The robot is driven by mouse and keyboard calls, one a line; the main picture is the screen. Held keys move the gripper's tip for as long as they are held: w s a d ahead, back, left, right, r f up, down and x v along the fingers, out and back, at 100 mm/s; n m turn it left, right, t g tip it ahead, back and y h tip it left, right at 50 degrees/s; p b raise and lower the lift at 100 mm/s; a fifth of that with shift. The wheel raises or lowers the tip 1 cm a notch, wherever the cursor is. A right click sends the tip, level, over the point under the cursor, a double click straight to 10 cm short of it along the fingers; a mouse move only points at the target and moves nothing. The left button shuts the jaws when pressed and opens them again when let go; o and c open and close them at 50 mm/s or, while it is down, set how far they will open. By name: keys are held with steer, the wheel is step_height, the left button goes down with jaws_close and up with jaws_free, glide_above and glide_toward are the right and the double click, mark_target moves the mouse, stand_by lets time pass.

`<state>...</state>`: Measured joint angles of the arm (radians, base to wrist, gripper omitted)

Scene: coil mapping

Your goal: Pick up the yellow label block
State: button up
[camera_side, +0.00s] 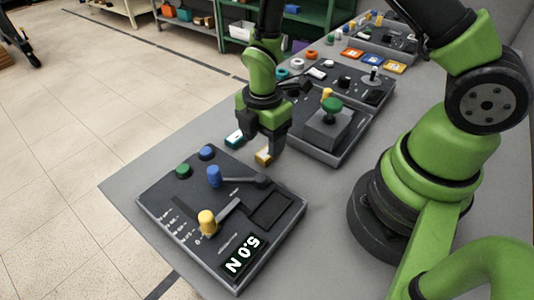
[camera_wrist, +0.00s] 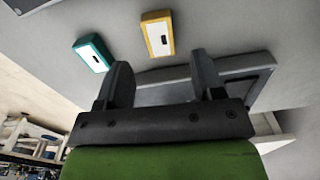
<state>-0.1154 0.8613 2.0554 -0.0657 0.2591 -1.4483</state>
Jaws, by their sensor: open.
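The yellow label block (camera_side: 263,157) lies on the grey table in the side view, partly covered by my gripper (camera_side: 263,146). In the wrist view the yellow label block (camera_wrist: 157,35) shows a white face with a small dark mark. It appears just beyond my open, empty fingers (camera_wrist: 160,72), roughly in line with the space between them. The fingers do not appear to touch it. A teal label block (camera_side: 235,138) lies to its left; it also shows in the wrist view (camera_wrist: 93,53).
A dark control panel (camera_side: 175,208) with blue, green and yellow knobs stands in front. A panel with a green knob (camera_side: 332,106) stands behind, to the right of my gripper. Several coloured blocks (camera_side: 352,54) lie further back. Bare table (camera_side: 320,190) shows between the panel and my base.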

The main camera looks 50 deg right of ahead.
mark_target(265, 154)
steer(key=shift+d+f, duration=0.1)
steer(key=shift+f, duration=1.85)
steer(key=c, duration=1)
steer(key=shift+r, duration=0.1)
